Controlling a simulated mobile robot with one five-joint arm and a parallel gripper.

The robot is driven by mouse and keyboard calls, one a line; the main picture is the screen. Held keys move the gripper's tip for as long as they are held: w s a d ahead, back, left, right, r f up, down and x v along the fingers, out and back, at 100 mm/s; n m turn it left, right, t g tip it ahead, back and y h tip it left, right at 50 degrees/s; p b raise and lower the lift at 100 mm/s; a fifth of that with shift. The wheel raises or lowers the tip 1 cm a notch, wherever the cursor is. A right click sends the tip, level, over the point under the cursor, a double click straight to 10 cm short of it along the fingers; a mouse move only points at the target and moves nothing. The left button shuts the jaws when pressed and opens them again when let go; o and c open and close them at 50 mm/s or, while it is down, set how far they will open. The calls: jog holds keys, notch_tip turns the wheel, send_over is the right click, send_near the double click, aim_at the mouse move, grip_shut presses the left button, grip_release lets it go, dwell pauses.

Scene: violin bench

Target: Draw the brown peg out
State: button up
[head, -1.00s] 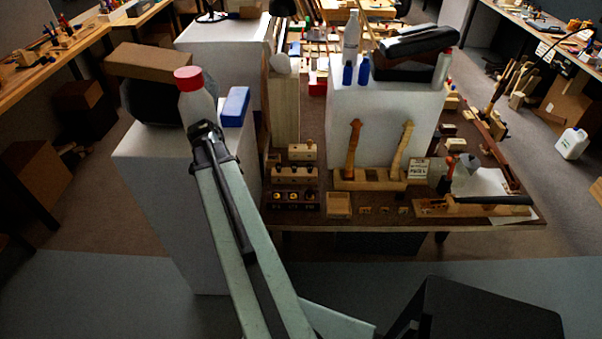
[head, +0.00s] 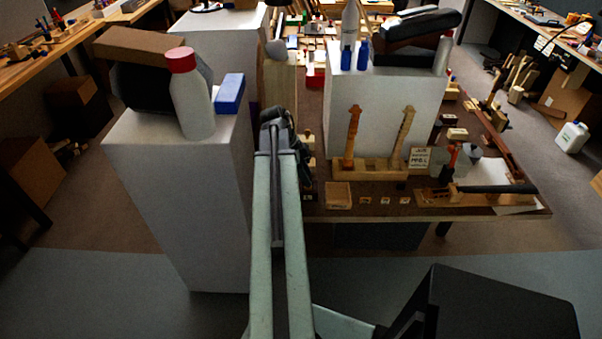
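I cannot make out a brown peg for certain in the head view. Small wooden blocks (head: 308,150) stand on the left part of the bench, mostly hidden behind my arm. My gripper (head: 277,114) is at the end of my raised arm, in front of these blocks in the picture. Its fingers are dark and foreshortened, so I cannot tell whether they are open, shut or holding anything. A reddish-brown neck-shaped piece (head: 352,138) and a paler one (head: 402,138) stand upright in a wooden holder (head: 375,169), right of my gripper and apart from it.
A white pedestal (head: 180,200) on the left bears a red-capped white bottle (head: 192,105) and a blue block (head: 229,93). A white box (head: 385,110) stands behind the holder. A small wooden tray (head: 338,196) lies near the bench's front edge.

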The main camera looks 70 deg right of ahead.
jog(key=shift+b+x, duration=0.4)
jog(key=shift+x, duration=0.65)
jog(key=shift+r, duration=0.1)
jog(key=shift+w, duration=0.1)
grip_shut()
dwell(1.0)
